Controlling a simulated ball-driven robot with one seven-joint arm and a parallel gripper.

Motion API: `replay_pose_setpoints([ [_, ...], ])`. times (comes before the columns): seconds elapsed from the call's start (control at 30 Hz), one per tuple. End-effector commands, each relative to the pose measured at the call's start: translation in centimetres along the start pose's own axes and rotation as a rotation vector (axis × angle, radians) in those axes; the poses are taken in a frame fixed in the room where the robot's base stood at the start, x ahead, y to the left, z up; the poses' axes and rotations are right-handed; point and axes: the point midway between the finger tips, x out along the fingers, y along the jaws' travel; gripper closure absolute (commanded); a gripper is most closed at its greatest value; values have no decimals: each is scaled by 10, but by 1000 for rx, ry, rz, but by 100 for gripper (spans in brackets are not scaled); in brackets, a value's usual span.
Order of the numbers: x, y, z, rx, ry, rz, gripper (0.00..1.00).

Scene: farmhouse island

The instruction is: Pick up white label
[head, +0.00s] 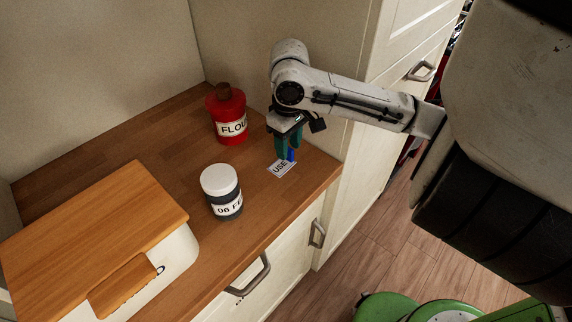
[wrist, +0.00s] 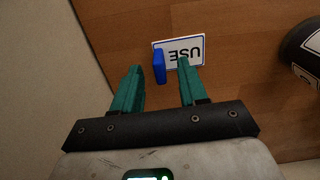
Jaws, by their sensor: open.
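The white label (head: 284,169) lies on the wooden counter near its right end. It has a blue border and reads "USE"; it also shows in the wrist view (wrist: 196,43), upside down. A small blue piece (wrist: 159,66) stands at the label's edge. My gripper (head: 285,155) points down just above the label. In the wrist view its two teal fingers (wrist: 160,68) are apart, with the blue piece between them in the picture. The right fingertip overlaps the label's lower edge. I cannot tell whether the fingers touch anything.
A red flour canister (head: 229,115) stands behind and left of my gripper. A dark jar with a white lid (head: 221,190) stands at front left. A bread box with a wooden lid (head: 95,235) fills the left. The wall and a tall cabinet (head: 375,130) bound the counter's right end.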

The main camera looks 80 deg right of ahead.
Motion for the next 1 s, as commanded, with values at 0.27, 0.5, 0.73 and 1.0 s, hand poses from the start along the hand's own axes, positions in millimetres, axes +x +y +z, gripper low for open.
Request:
replay_pose_setpoints([
  [0.27,4,0,0,0,0,0,57],
  [0.5,4,0,0,1,0,0,78],
  [0.73,4,0,0,1,0,0,100],
  [1.0,4,0,0,1,0,0,100],
])
